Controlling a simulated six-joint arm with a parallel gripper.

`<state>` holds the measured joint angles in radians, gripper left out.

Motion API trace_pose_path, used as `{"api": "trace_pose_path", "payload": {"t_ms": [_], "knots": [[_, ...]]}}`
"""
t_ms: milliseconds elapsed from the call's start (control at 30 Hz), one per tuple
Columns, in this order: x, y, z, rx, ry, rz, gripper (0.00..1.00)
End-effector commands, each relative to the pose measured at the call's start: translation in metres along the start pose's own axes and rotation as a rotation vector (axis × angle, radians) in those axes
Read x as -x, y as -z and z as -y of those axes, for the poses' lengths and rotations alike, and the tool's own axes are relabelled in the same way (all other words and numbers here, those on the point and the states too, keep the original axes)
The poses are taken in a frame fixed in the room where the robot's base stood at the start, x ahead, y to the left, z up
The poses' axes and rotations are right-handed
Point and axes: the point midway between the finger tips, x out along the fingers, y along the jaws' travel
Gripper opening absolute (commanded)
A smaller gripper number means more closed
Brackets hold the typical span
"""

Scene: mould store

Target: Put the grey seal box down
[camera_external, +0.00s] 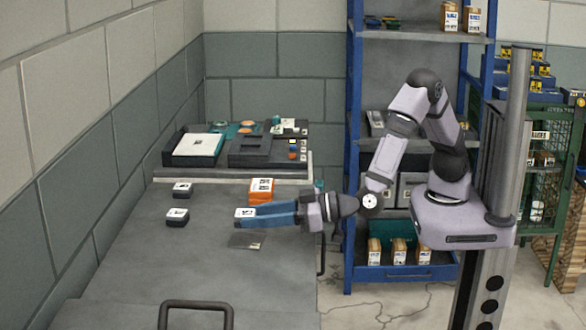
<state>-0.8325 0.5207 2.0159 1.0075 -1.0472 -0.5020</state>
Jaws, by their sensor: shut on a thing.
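My gripper (245,216), with long blue fingers, reaches left over the grey table (130,270). It is shut on a small box with a white label on top, which I take as the grey seal box (243,212). The fingers hide most of its sides, so its colour is hard to tell. It appears held above the table; the exact gap is unclear. A flat dark grey square patch (246,241) lies on the table just below and in front of the fingertips.
An orange box (261,190) stands just behind the gripper. Two dark boxes with white labels (182,189) (177,217) stand to the left. Black trays (185,155) fill the raised back shelf. A handle (196,305) stands at the front. The front-left table is clear.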

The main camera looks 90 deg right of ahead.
Motion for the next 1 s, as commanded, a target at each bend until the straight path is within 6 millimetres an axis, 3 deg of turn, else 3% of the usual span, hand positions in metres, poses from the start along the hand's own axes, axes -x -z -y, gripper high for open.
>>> {"api": "trace_pose_path", "payload": {"t_ms": [400, 867, 900, 967, 1000], "knots": [[-0.005, -0.035, 0.0, 0.003, 0.0, 0.002, 0.15], [-0.006, -0.041, 0.0, 0.0, 0.0, 0.0, 0.15], [-0.006, -0.04, 0.0, 0.0, 0.0, 0.0, 0.44], [-0.006, -0.04, 0.0, 0.0, 0.0, 0.0, 0.55], [-0.006, -0.04, 0.0, 0.0, 0.0, 0.001, 0.55]]}}
